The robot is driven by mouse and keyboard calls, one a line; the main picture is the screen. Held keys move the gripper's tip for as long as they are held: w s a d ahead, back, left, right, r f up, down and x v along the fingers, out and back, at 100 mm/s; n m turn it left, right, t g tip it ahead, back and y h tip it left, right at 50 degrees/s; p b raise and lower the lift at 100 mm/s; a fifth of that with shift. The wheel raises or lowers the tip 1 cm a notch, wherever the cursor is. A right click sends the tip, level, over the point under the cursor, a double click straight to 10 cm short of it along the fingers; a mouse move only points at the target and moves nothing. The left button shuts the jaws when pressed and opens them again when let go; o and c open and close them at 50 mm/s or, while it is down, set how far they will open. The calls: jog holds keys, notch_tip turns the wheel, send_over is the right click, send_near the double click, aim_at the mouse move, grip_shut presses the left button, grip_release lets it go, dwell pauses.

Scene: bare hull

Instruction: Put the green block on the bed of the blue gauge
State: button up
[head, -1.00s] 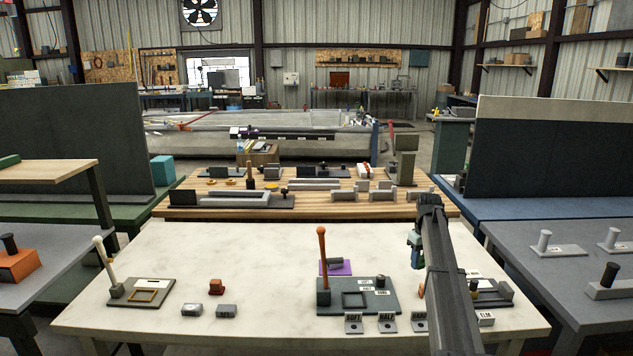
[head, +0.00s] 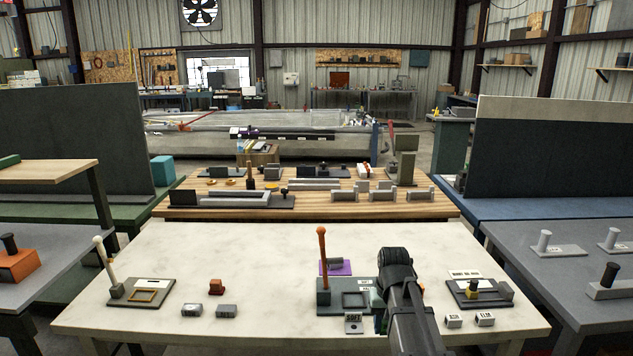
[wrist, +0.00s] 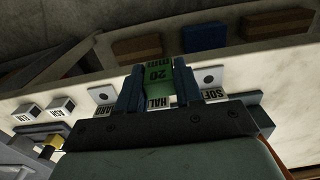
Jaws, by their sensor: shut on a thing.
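The block is held above the labelled tiles at the table's near side. In the head view my arm hides most of the block and fingers. A slate-coloured gauge (head: 331,307) with an upright orange lever and a dark square frame on its plate stands just left of my arm. Its right part is hidden. Its colour is dull, so I cannot tell for sure that it is the blue gauge.
A tile (head: 353,323) lies before the gauge; more tiles show under my gripper in the wrist view. A purple plate (head: 342,273) is behind it. Two white cubes (head: 453,320) and another gauge (head: 497,300) are right; a white-levered gauge (head: 124,289) is left.

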jog(key=w+a+r+n, duration=0.15)
jog(key=w+a, duration=0.45)
jog(key=a, duration=0.6)
jog(key=w+a+r+n, duration=0.15)
jog(key=w+a, duration=0.35)
jog(key=a, duration=0.8)
jog(key=r+m, duration=0.1)
jog(key=m, duration=0.2)
send_over(293, 276)
jog(key=shift+w+f, duration=0.1)
jog(key=shift+f, duration=4.45)
jog(key=shift+f, duration=0.1)
jog(key=o, duration=1)
notch_tip(293, 276, up, 11)
jog(key=shift+r, duration=0.6)
jog(key=shift+c, duration=0.8)
